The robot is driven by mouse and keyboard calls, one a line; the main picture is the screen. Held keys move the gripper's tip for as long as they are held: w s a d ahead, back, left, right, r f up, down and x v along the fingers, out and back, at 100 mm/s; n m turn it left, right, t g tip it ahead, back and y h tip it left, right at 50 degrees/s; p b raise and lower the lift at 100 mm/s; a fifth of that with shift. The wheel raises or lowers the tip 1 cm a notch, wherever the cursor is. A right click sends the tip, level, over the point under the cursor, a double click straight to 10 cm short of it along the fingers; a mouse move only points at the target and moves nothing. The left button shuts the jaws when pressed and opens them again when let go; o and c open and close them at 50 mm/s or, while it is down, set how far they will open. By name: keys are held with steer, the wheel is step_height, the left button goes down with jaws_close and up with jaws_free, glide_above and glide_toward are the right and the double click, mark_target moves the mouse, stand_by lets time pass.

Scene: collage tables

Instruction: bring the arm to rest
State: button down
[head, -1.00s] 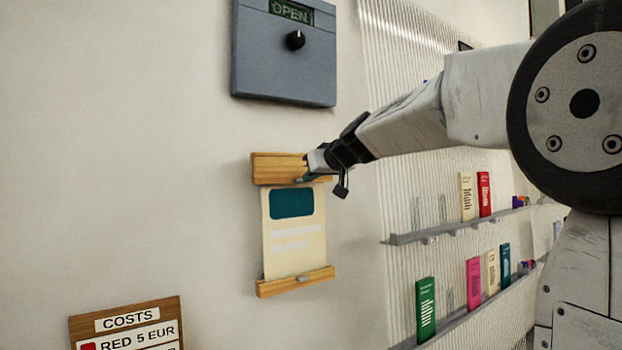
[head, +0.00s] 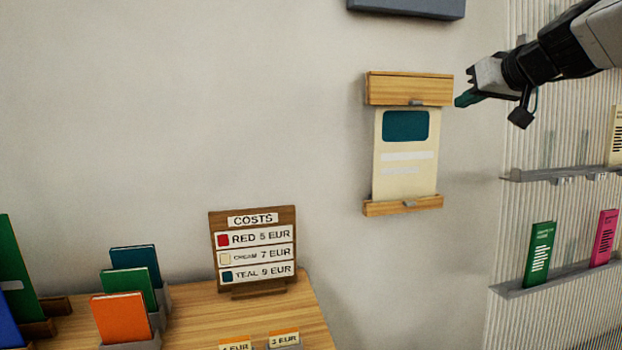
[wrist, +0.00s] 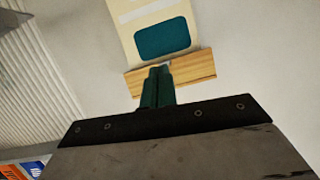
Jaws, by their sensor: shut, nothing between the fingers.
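My gripper (head: 464,99) is at the upper right in the head view, just right of the wooden holder (head: 408,88) on the wall. Its teal fingers (wrist: 158,86) are together with nothing between them in the wrist view. A cream card (head: 406,160) with a teal patch hangs from the holder, its lower edge at a lower wooden strip (head: 402,206). In the wrist view the card (wrist: 162,38) appears upside down beyond the fingers, which overlap the wooden holder (wrist: 195,70) in the picture.
A ribbed panel with shelves (head: 545,174) of booklets stands at the right. A grey box (head: 407,8) is on the wall above. A wooden table (head: 205,312) at lower left bears a costs sign (head: 254,252) and several coloured cards. The wall between is bare.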

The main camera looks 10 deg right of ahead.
steer(key=s+a+f+m+g, duration=0.1)
steer(key=s+a+f+g, duration=0.25)
steer(key=s+f, duration=0.45)
steer(key=s+a+f+m+g, duration=0.1)
steer(key=s+a+f+g, duration=0.25)
steer(key=s+f, duration=0.45)
steer(key=s+a+f+g+h, duration=0.1)
steer(key=s+f+g, duration=0.1)
steer(key=s+f, duration=0.4)
steer(key=s+a+f+n+g+h, duration=0.1)
steer(key=s+a+f+g, duration=0.1)
steer(key=s+f, duration=0.5)
steer(key=s, duration=0.3)
steer(key=shift+f+g, duration=0.15)
steer(key=shift+g, duration=0.15)
